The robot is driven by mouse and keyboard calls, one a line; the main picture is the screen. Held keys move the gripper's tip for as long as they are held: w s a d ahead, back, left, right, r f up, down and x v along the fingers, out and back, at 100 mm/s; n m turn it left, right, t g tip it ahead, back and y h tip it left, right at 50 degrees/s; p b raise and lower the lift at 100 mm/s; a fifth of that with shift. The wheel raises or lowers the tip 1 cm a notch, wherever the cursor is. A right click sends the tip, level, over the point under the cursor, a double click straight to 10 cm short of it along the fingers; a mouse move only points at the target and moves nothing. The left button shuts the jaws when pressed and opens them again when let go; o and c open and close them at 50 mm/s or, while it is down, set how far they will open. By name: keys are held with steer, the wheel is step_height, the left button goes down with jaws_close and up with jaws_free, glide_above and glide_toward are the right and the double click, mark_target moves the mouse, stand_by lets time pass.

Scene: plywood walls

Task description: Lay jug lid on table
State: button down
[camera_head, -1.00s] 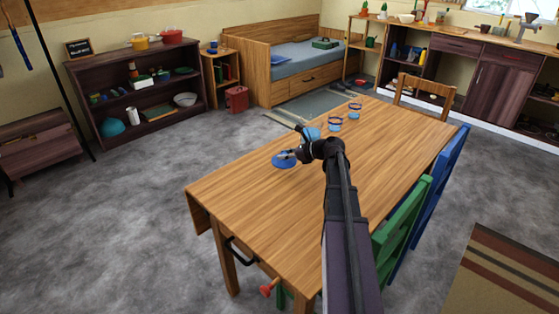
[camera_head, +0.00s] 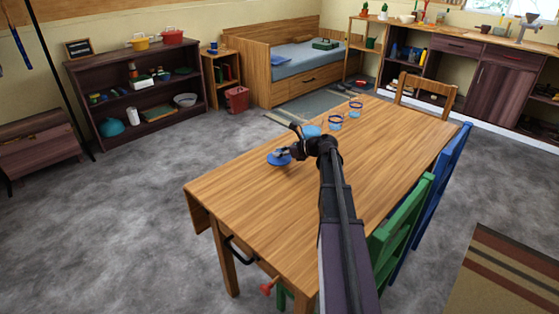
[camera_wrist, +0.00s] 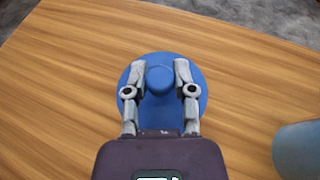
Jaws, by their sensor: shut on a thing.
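The jug lid (camera_wrist: 159,108) is a round blue disc with a raised blue knob. My gripper (camera_wrist: 159,68) has its two grey fingers on either side of the knob and is shut on it. In the head view the lid (camera_head: 278,160) is over the near-left part of the wooden table (camera_head: 250,205), at or just above its top; I cannot tell whether it touches. A blue body, likely the jug (camera_head: 311,131), stands behind my gripper, partly hidden by the arm. A blue rounded body also shows at the lower right of the wrist view (camera_wrist: 298,152).
Two blue-rimmed cups (camera_head: 335,122) (camera_head: 355,109) stand farther back on the table. The tabletop around the lid is bare. Green (camera_head: 400,220) and blue (camera_head: 438,185) chairs stand along the right side, and a wooden chair (camera_head: 425,95) at the far end.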

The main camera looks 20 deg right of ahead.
steer(key=shift+f+b, duration=0.65)
steer(key=shift+f, duration=0.35)
steer(key=shift+f, duration=0.15)
steer(key=shift+c, duration=2.2)
jaws_free()
steer(key=shift+r, duration=0.3)
steer(key=shift+p+v, duration=1.45)
steer(key=shift+v, duration=2.25)
steer(key=shift+f, duration=0.1)
